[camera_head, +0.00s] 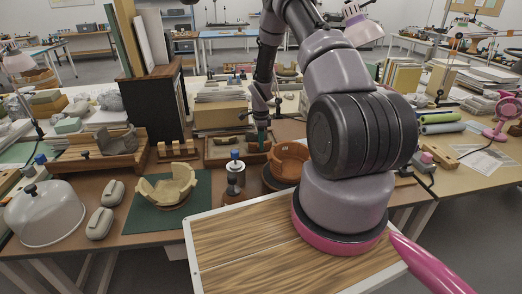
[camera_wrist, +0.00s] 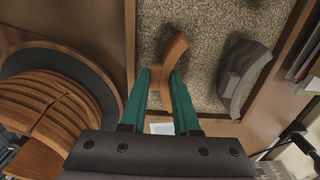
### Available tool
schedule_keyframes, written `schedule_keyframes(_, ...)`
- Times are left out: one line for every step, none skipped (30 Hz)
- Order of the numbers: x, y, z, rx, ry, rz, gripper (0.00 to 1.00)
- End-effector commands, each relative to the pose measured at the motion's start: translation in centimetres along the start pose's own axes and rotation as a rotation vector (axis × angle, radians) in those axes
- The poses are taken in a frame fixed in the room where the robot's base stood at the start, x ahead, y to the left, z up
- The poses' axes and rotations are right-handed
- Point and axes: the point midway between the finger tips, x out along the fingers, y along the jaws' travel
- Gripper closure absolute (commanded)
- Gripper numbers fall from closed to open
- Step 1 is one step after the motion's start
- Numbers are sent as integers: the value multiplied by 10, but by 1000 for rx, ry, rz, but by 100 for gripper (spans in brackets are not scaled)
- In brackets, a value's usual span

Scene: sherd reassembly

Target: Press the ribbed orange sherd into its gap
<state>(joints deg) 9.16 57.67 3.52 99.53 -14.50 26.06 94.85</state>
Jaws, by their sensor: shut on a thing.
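My gripper (camera_wrist: 162,74) is shut on a curved orange sherd (camera_wrist: 172,52), which stands out beyond the fingertips in the wrist view. The gripper is over a tray with a speckled lining (camera_wrist: 205,45); I cannot tell whether the sherd touches the lining. In the head view my gripper (camera_head: 262,141) is at the tray's right part, and the sherd is too small to make out. The ribbed orange pot (camera_head: 289,158) sits on a dark round stand (camera_wrist: 88,68), to the right of the gripper. In the wrist view the pot (camera_wrist: 45,100) is at the left; its gap is not clearly seen.
A grey sherd (camera_wrist: 243,75) lies in the same tray. A cream broken bowl (camera_head: 168,186) sits on a green mat (camera_head: 140,216). A wooden cabinet (camera_head: 155,105) rises behind. My arm hides the area right of the pot.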

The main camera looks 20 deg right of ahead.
Motion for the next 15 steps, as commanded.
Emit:
schedule_keyframes(-4, -1, 0, 0, 0, -2, 100)
schedule_keyframes(-6, -1, 0, 0, 0, -2, 100)
schedule_keyframes(-8, -1, 0, 0, 0, -2, 100)
schedule_keyframes(-10, -1, 0, 1, 0, -3, 100)
schedule_keyframes(-12, -1, 0, 1, 0, -2, 100)
schedule_keyframes(-14, -1, 0, 1, 0, -2, 100)
schedule_keyframes(-16, 0, 0, 1, 0, -1, 100)
schedule_keyframes(-18, 0, 0, 1, 0, -1, 100)
schedule_keyframes(-20, 0, 0, 0, 0, -1, 100)
schedule_keyframes(-22, 0, 0, 0, 0, -1, 100)
schedule_keyframes(-24, -1, 0, 0, 0, -2, 100)
schedule_keyframes(-26, -1, 0, 0, 0, -2, 100)
schedule_keyframes(-28, -1, 0, 0, 1, -2, 100)
schedule_keyframes(-30, -1, 0, 0, 1, -2, 100)
schedule_keyframes(-32, -1, 0, 0, 1, -2, 100)
